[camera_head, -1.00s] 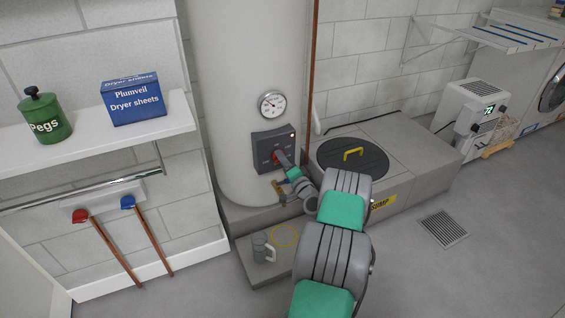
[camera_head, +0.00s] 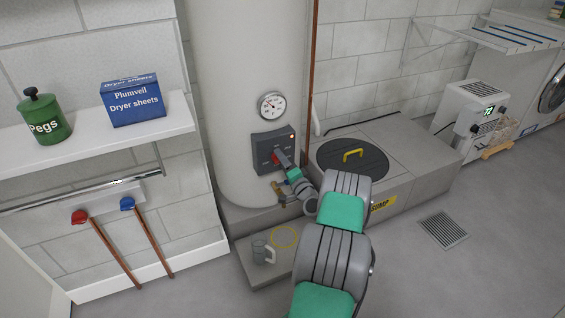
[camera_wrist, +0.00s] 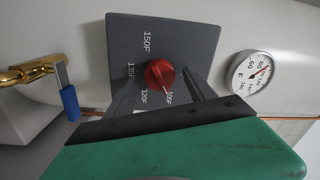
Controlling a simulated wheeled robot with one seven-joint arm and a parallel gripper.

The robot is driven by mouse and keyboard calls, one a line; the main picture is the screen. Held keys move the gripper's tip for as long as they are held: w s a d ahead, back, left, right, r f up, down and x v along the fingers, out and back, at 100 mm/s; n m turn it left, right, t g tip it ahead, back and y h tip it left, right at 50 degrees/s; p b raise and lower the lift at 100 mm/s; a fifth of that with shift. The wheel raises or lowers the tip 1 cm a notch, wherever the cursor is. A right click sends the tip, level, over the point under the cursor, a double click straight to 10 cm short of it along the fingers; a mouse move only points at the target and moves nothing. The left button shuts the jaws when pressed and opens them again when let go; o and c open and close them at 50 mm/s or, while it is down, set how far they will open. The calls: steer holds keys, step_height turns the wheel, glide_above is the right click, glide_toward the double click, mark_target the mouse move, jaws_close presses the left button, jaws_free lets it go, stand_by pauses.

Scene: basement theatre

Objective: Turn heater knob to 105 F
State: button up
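The red heater knob (camera_wrist: 159,73) sits on a dark grey control panel (camera_wrist: 190,38) with white labels 150F, 135F, 120F and 105F. Its white pointer mark is directed at the 105F label (camera_wrist: 169,97). In the head view the knob (camera_head: 275,159) is partly covered by my gripper (camera_head: 281,156), which is at the front of the panel (camera_head: 262,143). In the wrist view the dark fingers of my gripper (camera_wrist: 160,88) stand apart on either side of the knob, with gaps visible. The gripper looks open and holds nothing.
A round dial gauge (camera_head: 271,106) is above the panel on the white tank (camera_head: 245,50). A brass valve with a blue handle (camera_wrist: 69,100) is close to the panel. A sump lid (camera_head: 337,165) is right of the tank.

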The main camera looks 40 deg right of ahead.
steer(key=p+v, duration=0.2)
steer(key=v, duration=0.5)
steer(key=shift+s, duration=0.4)
steer(key=shift+a, duration=0.2)
